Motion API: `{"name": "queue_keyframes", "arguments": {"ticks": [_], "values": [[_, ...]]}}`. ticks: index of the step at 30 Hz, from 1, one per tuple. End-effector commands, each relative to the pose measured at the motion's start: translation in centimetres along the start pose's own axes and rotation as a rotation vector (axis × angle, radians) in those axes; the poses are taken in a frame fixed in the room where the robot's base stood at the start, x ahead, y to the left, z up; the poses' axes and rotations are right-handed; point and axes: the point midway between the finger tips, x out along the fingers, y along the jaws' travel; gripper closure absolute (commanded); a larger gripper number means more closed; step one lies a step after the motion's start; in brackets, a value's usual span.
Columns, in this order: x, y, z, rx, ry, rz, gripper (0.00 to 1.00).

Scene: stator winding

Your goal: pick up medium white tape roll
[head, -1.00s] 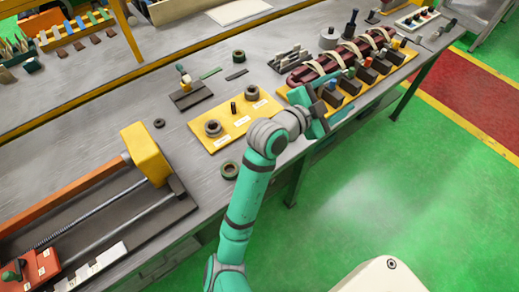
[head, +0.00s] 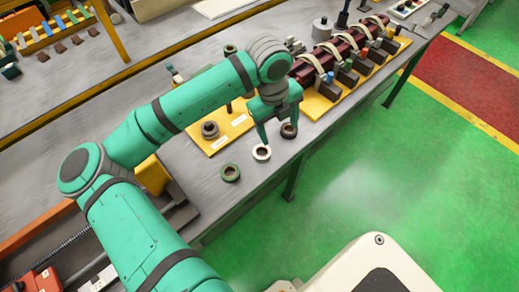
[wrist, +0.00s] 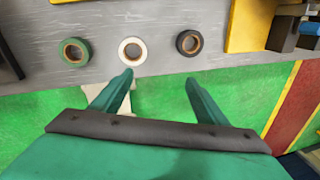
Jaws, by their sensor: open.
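The white tape roll (head: 255,153) lies flat near the front edge of the bench. The wrist view shows the white roll (wrist: 122,46) uncovered, beyond and a little left of my fingertips. My gripper (head: 278,132) points down over the front of the bench. In the wrist view, my gripper (wrist: 160,78) is open with nothing between its fingers. It is apart from the roll there.
A yellow board (head: 226,137) with round parts lies behind the rolls, partly hidden by my arm. A yellow fixture with a strapped dark red bundle (head: 338,57) stands to the right. The bench's front edge (head: 255,192) is close, with green floor beyond.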

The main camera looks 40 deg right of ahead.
Motion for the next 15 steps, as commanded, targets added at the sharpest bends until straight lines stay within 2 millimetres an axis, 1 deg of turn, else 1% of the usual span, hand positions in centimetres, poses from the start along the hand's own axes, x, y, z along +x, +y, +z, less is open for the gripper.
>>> {"name": "queue_keyframes", "arguments": {"ticks": [1,3,6,8,11,15], "values": [[-0.4,1.2,0.4,0.013,-0.009,0.047,0.32],[-0.7,2.4,0.7,0.029,-0.011,0.099,0.32],[-0.9,3.5,0.9,0.042,-0.012,0.144,0.32],[-0.7,3.9,0.9,0.046,-0.011,0.157,0.32],[0.3,4.3,1.0,0.048,-0.010,0.163,0.32],[2.5,4.6,1.0,0.047,-0.009,0.161,0.32]]}}
